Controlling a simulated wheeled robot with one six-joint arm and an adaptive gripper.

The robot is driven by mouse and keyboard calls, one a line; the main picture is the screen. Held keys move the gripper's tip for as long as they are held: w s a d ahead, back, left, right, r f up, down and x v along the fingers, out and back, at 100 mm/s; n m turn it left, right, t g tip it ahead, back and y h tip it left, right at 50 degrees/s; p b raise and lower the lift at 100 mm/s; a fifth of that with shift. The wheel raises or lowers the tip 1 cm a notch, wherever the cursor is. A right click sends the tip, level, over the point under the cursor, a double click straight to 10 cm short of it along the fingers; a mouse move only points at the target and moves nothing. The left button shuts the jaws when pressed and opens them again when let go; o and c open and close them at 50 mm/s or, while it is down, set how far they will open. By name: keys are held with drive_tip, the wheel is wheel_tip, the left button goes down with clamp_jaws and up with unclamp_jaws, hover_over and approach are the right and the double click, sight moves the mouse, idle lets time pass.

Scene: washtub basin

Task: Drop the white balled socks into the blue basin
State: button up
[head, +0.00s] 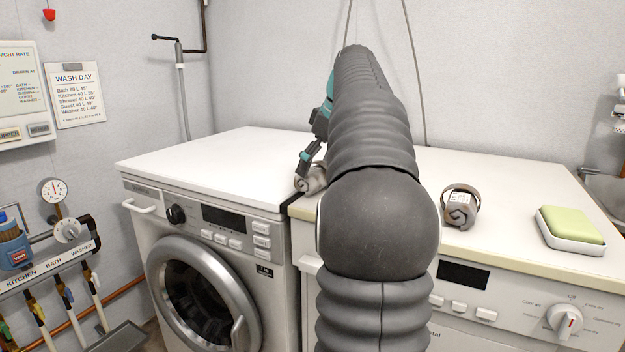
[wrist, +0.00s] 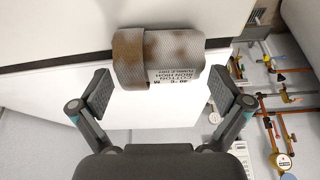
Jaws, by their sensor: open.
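A rolled, balled pair of socks (wrist: 175,52), greyish with brown stains and a white printed care label, lies in the wrist view just beyond my gripper (wrist: 163,92). In the head view these socks (head: 316,180) lie on the white machine tops near the seam, partly hidden by my arm. My gripper (head: 306,160) is open, with its fingers spread to either side of the near edge of the roll and not closed on it. A second brownish-grey sock ball (head: 460,208) with a white label sits on the right machine top. No plainly white sock ball and no blue basin show.
A green sponge in a white dish (head: 571,230) stands at the right. A grey sink (head: 607,190) is at the far right edge. The left washer's top (head: 225,160) is clear. Pipes and a gauge (head: 54,190) are on the left wall.

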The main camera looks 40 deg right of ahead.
drive_tip(key=shift+x, duration=1.5)
drive_tip(key=c, duration=0.9)
drive_tip(key=shift+r, duration=0.15)
drive_tip(key=shift+c, duration=0.2)
